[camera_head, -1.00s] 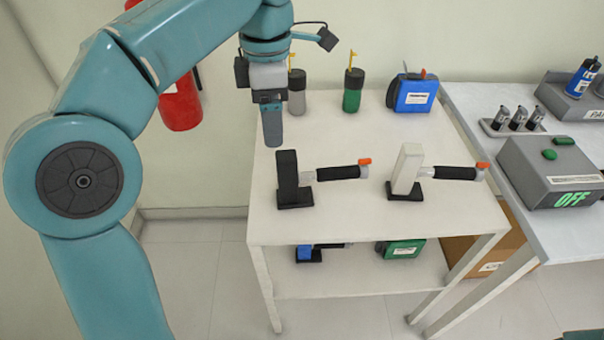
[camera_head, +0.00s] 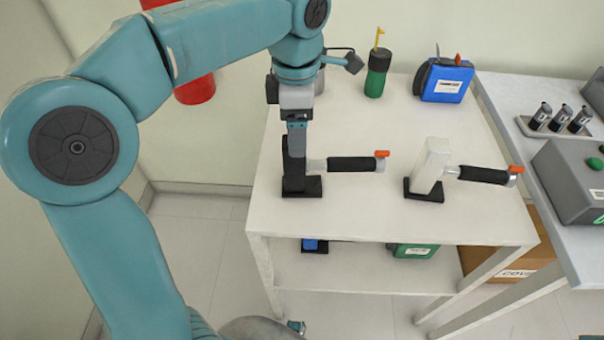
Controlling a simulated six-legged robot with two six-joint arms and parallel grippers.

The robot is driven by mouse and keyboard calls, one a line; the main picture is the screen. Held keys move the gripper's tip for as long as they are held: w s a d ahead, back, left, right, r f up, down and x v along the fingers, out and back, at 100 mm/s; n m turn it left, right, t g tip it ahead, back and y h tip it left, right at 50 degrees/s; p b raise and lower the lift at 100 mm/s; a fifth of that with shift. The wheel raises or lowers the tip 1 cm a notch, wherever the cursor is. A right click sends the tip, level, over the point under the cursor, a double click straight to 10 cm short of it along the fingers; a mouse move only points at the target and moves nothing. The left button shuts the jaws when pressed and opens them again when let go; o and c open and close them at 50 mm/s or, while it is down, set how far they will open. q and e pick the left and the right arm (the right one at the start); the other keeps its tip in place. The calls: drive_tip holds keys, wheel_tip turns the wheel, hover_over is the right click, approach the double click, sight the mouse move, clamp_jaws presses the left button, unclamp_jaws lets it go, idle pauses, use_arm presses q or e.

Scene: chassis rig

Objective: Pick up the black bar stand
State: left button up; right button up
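The black bar stand (camera_head: 292,183) is an upright black post on a flat black base. It stands near the front left of the white table's top, with a black-handled, orange-tipped tool (camera_head: 350,164) reaching out to its right. My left gripper (camera_head: 297,150) points down over the top of the post and hides part of it. The fingers overlap the post in the picture; I cannot tell whether they touch it or how far apart they are. A similar white bar stand (camera_head: 431,165) with its own black-handled tool stands to the right. My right gripper is not in view.
The white table (camera_head: 370,220) also holds a green canister (camera_head: 377,75) and a blue case (camera_head: 443,82) at the back. A lower shelf carries a green case (camera_head: 414,250). A side bench at right holds a grey box (camera_head: 575,175). The tabletop's front middle is clear.

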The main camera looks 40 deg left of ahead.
sight(326, 166)
use_arm(q)
drive_tip(key=shift+s+f, duration=0.1)
drive_tip(key=shift+f, duration=0.55)
drive_tip(key=f, duration=0.3)
drive_tip(key=f+b, duration=0.1)
drive_tip(key=shift+w+d+f, duration=0.1)
drive_tip(key=shift+w+f, duration=0.25)
drive_tip(key=shift+c, duration=0.3)
clamp_jaws()
